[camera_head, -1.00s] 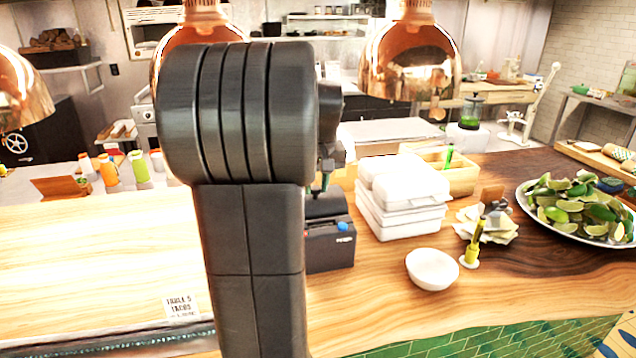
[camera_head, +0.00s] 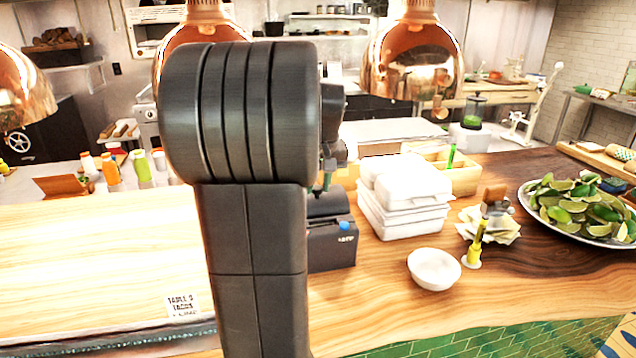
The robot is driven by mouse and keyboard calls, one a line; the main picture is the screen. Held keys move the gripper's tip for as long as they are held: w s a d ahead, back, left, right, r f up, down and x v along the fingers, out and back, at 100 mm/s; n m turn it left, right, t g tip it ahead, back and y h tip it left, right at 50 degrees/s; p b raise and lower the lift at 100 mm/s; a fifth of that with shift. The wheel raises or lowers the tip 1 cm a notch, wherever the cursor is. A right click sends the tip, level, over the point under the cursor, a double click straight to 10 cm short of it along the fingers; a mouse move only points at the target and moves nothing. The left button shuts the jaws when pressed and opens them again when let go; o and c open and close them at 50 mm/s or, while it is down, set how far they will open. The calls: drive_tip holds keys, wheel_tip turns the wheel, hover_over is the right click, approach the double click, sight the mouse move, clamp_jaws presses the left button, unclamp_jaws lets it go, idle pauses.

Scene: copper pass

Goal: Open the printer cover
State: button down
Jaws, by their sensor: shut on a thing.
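The printer (camera_head: 335,249) is a dark box on the wooden counter, partly hidden behind my arm. Its front face shows with a small blue button and a white label. The top cover (camera_head: 328,204) shows only in part, and I cannot tell how far it is open. My gripper (camera_head: 325,185) is above the printer's top, mostly hidden by my arm. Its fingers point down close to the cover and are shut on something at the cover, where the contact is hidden.
White takeout boxes (camera_head: 404,195) are stacked just right of the printer. A white bowl (camera_head: 434,268), a yellow bottle (camera_head: 475,246) and a platter of limes (camera_head: 583,212) stand further right. Copper heat lamps (camera_head: 412,62) hang overhead. The pale board (camera_head: 95,255) on the left is clear.

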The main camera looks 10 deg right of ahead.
drive_tip(key=c, duration=1.2)
unclamp_jaws()
drive_tip(key=shift+s, duration=0.1)
drive_tip(key=w+r+p, duration=0.2)
drive_tip(key=r, duration=0.3)
drive_tip(key=w+r+p, duration=0.2)
drive_tip(key=r+p, duration=0.1)
drive_tip(key=r, duration=0.2)
drive_tip(key=w+r+p, duration=0.1)
drive_tip(key=r+p, duration=0.1)
drive_tip(key=r, duration=0.3)
drive_tip(key=shift+w+a+p, duration=0.1)
drive_tip(key=shift+w+p, duration=0.25)
drive_tip(key=shift+w, duration=0.05)
drive_tip(key=v, duration=1.3)
drive_tip(key=shift+s+r, duration=0.1)
drive_tip(key=shift+r, duration=0.25)
